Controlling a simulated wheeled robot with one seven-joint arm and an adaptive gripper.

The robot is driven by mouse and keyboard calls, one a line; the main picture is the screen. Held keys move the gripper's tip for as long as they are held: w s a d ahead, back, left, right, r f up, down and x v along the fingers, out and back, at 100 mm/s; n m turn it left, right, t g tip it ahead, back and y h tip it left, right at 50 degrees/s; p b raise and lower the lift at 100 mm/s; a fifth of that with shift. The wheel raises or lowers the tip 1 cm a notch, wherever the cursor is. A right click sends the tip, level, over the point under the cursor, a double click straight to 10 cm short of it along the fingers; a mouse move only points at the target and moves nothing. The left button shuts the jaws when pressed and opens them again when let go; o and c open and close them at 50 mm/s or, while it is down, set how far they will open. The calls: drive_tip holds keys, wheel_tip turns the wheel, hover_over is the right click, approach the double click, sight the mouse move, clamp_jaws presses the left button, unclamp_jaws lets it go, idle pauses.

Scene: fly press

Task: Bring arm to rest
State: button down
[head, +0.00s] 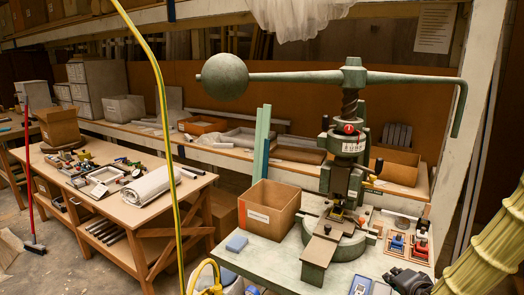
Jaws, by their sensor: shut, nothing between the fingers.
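The green fly press (345,170) stands upright on the pale green bench (270,262). Its long lever ends in a round ball weight (222,77) at the left and a bent-down handle at the right. My gripper (393,275) appears as a dark shape at the bottom right, low in front of the press and apart from it. It looks shut and empty, and the frame edge cuts off part of it. My arm's ribbed yellow-green sleeve (490,245) comes in from the right edge.
An open cardboard box (268,208) and a blue block (236,243) are left of the press. Small red and blue fixtures (408,245) are to its right. A yellow-green hose (163,100) hangs at the left. A cluttered wooden table (125,200) stands farther left.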

drive_tip(key=s+a+f+n+g+b, duration=0.1)
drive_tip(key=s+a+f+n+g, duration=0.2)
drive_tip(key=f, duration=0.5)
drive_tip(key=s+a+f+n+g+b, duration=0.1)
drive_tip(key=s+a+f, duration=0.2)
drive_tip(key=s+f, duration=0.35)
drive_tip(key=s+a+f+n+g+b, duration=0.2)
drive_tip(key=s+a+f+n+g, duration=0.1)
drive_tip(key=s+f, duration=0.8)
drive_tip(key=s+a+f+n+g+b, duration=0.2)
drive_tip(key=s+a+f+n+g, duration=0.2)
drive_tip(key=s+a+f, duration=0.3)
drive_tip(key=s+f, duration=0.4)
drive_tip(key=s, duration=0.6)
drive_tip(key=shift+g, duration=0.4)
drive_tip(key=shift+w, duration=0.1)
